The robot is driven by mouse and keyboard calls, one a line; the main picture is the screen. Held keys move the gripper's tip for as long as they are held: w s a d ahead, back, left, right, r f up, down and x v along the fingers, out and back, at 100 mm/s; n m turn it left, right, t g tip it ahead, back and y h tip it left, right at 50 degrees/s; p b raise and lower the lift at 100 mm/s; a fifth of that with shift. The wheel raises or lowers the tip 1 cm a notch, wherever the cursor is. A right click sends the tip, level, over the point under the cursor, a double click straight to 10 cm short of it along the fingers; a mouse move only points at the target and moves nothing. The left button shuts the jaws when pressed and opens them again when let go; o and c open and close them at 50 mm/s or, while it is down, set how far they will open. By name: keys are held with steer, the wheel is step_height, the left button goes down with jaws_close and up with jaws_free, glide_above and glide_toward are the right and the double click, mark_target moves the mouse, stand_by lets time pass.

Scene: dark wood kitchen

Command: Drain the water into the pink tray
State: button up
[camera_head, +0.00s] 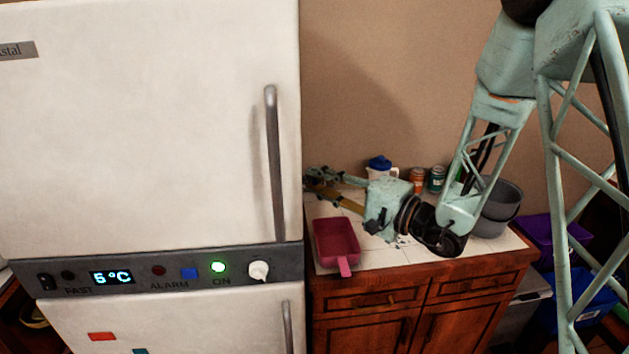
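The pink tray (337,241) sits on the white-tiled counter beside the fridge, its handle pointing to the front edge. My gripper (318,182) is above the back of the counter, behind the tray, pointing left at the fridge's side. Its fingertips are small and partly cut off by the fridge edge, so I cannot tell whether they are open or hold anything. The white fridge (150,130) has both doors closed in this view. Its panel reads 5°C with a green light lit. No water is visible, and the tray's inside looks empty.
A blue-lidded white container (380,167), an orange can (417,181) and a green can (437,179) stand at the wall. A grey pot (500,208) is on the counter's right. Purple (540,232) and blue bins (592,302) lie beyond. The counter's front has some free room.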

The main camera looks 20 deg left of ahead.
steer(key=shift+w+a, duration=0.2)
steer(key=shift+a, duration=0.35)
jaws_close()
